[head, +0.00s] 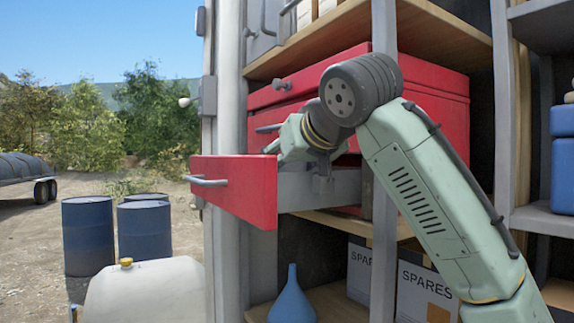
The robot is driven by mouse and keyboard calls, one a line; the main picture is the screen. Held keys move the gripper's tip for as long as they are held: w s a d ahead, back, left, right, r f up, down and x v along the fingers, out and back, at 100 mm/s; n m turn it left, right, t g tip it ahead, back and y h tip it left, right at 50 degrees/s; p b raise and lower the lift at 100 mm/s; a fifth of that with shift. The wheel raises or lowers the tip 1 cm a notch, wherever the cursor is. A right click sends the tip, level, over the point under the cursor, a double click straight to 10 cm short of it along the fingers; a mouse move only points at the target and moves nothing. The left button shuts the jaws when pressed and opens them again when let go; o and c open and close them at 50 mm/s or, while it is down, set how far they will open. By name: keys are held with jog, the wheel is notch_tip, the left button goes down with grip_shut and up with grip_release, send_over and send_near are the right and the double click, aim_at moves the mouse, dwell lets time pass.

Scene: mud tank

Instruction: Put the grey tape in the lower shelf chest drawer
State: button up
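A red drawer chest (440,100) stands on a middle shelf of the rack. Its lower drawer (235,188) is pulled well out to the left, with its red front and grey handle facing left. The drawer above it is closed. My green arm comes from the lower right and bends over the open drawer. My gripper (322,188) points down at the drawer, close behind its grey side wall. Its fingertips are hidden or too small to make out, so I cannot see whether it holds anything. I cannot see the grey tape in the head view.
Cardboard boxes marked SPARES (425,295) and a blue funnel (291,297) sit on the shelf below. Blue containers (562,160) stand on the right shelf. Blue drums (143,230) and a white tank (145,292) are at the left. Rack posts flank the chest.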

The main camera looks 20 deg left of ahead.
jog(key=shift+f, duration=0.2)
jog(key=o, duration=0.9)
jog(key=shift+r+p, duration=0.4)
jog(key=shift+r, duration=0.25)
jog(key=b+v, duration=0.2)
jog(key=v, duration=1)
jog(key=shift+b, duration=0.35)
